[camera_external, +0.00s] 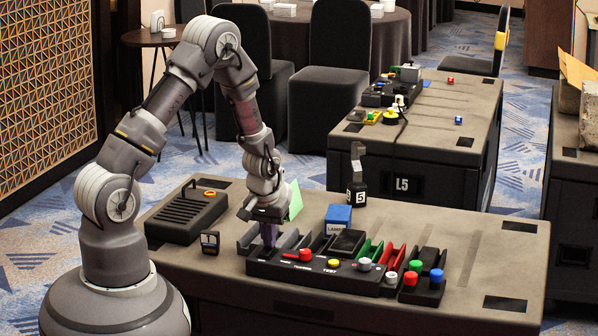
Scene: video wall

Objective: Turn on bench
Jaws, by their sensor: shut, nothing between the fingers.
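The near bench (450,237) has a grey top and fills the middle and right of the view. A long black control panel (350,284) lies along its front part. On the panel are a red handle (304,255), a yellow button (333,263) and a pale grey knob (365,264). At the panel's right are red, green and blue knobs (436,275). My gripper (269,244) points down at the left end of the panel, left of the red handle and apart from it. It is shut and empty. Whether its tips touch the panel cannot be told.
Coloured bins (393,257) and a blue box (338,216) stand behind the panel. A black slotted unit (187,213) is at the left. The bench top is clear at right. Another bench, L5 (450,120), stands behind.

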